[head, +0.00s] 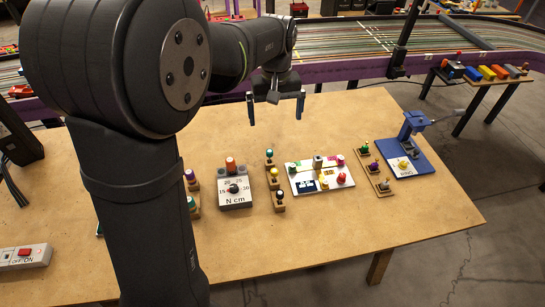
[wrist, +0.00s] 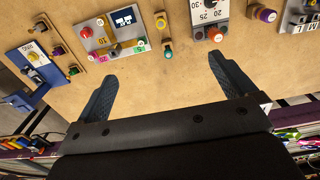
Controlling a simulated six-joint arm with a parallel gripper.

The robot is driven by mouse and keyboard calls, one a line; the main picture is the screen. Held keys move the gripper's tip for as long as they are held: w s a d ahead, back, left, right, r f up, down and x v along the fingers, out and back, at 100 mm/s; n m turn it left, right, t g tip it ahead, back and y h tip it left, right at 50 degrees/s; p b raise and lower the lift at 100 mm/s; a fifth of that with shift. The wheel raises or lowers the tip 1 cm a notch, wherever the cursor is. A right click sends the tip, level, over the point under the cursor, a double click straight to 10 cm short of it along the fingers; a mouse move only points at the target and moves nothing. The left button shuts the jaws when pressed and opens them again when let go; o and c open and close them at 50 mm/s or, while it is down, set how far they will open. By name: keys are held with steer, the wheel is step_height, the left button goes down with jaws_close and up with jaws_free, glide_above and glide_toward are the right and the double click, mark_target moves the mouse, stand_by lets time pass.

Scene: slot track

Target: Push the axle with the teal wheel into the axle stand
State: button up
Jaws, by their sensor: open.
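A small teal-topped piece (head: 269,153) stands at the far end of a narrow wooden holder (head: 279,207), above a yellow one. It also shows in the wrist view (wrist: 168,53). Another teal-green piece (head: 191,203) is partly beside my arm at the left. I cannot tell for sure which is the axle with the teal wheel, or which fixture is the axle stand. My gripper (head: 276,107) is open and empty, above the table's far part, apart from the pieces. In the wrist view its fingers (wrist: 163,72) are spread, with bare table between them.
A white N cm gauge box (head: 236,201) stands left of the holder. Right are a white board (head: 300,188) with coloured pieces, another wooden holder (head: 383,187) and a blue fixture (head: 420,155). An ON/OFF switch box (head: 22,257) is front left. The front right table is clear.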

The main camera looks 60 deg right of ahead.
stand_by(0.4)
steer(key=c, duration=1.2)
steer(key=shift+o, duration=0.2)
steer(key=shift+f, duration=0.1)
steer(key=n+h, duration=0.4)
steer(key=n, duration=2.3)
glide_toward(269, 151)
steer(key=shift+h, duration=0.3)
steer(key=x, duration=1.2)
steer(key=shift+a+f, duration=0.15)
steer(key=shift+a, duration=0.1)
